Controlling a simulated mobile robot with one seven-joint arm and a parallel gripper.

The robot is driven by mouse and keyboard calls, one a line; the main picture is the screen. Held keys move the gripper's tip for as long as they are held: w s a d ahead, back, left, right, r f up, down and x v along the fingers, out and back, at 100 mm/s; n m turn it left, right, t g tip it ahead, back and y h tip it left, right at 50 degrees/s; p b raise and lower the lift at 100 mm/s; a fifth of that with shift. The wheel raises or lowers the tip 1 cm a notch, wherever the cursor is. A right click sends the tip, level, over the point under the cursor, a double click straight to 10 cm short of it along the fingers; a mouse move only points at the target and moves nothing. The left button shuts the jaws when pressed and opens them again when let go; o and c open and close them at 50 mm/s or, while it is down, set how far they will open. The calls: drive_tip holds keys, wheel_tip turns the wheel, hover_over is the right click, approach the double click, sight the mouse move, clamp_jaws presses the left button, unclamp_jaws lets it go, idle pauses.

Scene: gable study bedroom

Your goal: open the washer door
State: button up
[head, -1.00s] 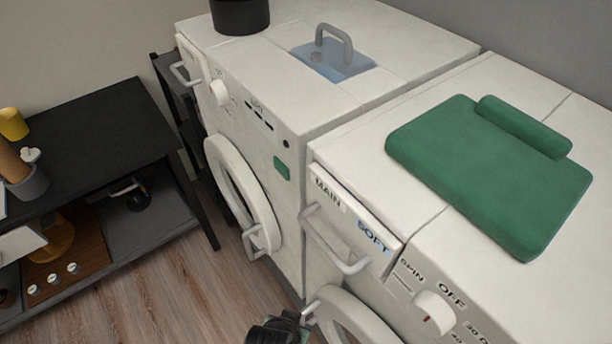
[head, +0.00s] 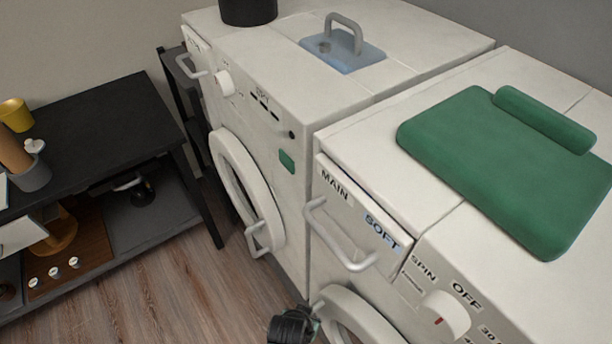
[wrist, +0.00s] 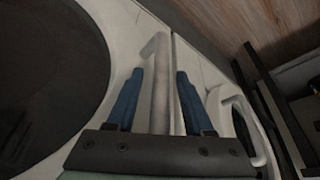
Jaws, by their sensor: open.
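The washer is the white machine (head: 345,145) at right in the head view, with a MAIN/SOFT drawer and a SPIN dial. Its round door (head: 355,312) shows only in part at the bottom edge and looks shut. My gripper (head: 293,326) is at the left of this door, beside its handle. In the wrist view, my gripper (wrist: 158,76) is open, with one blue finger on each side of the pale door handle (wrist: 161,90). Whether either finger touches it I cannot tell. The dark door glass (wrist: 45,85) fills the left of that view.
A second white machine, the dryer (head: 262,120), stands at left with its own door handle (head: 258,240) close by. The washer drawer handle (head: 335,240) sticks out above. A black shelf table (head: 100,125) stands at left. Wooden floor (head: 170,290) is clear between.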

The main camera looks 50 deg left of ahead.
drive_tip(key=shift+w+f, duration=0.15)
drive_tip(key=shift+f, duration=0.15)
drive_tip(key=shift+c, duration=0.2)
clamp_jaws()
idle(1.2)
